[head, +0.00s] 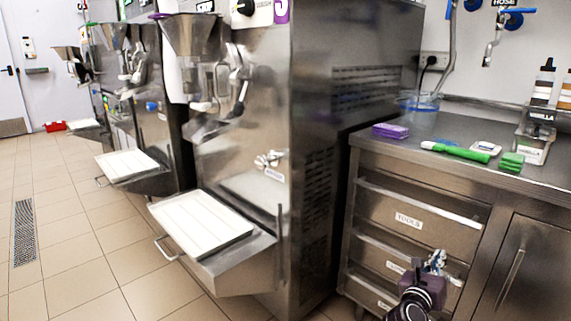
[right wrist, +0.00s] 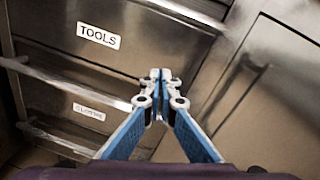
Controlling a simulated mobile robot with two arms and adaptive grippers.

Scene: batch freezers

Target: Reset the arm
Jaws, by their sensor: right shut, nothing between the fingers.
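My right gripper (head: 437,262) is at the lower right of the head view, in front of the steel counter's drawers. It also shows in the right wrist view (right wrist: 160,76), where its two blue fingers meet at the tips. It is shut and empty. The drawer labelled TOOLS (head: 385,208) is closed, and it also shows in the right wrist view (right wrist: 60,33). Lower drawers, one with a partly readable label, are behind the gripper. My left gripper is not in view.
On the counter (head: 455,135) lie a purple sponge (head: 391,131), a green-handled brush (head: 455,151) and a green sponge (head: 511,162). A batch freezer (head: 255,130) with a white tray (head: 200,229) stands left of the counter. Tiled floor (head: 75,240) at the left is mostly clear.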

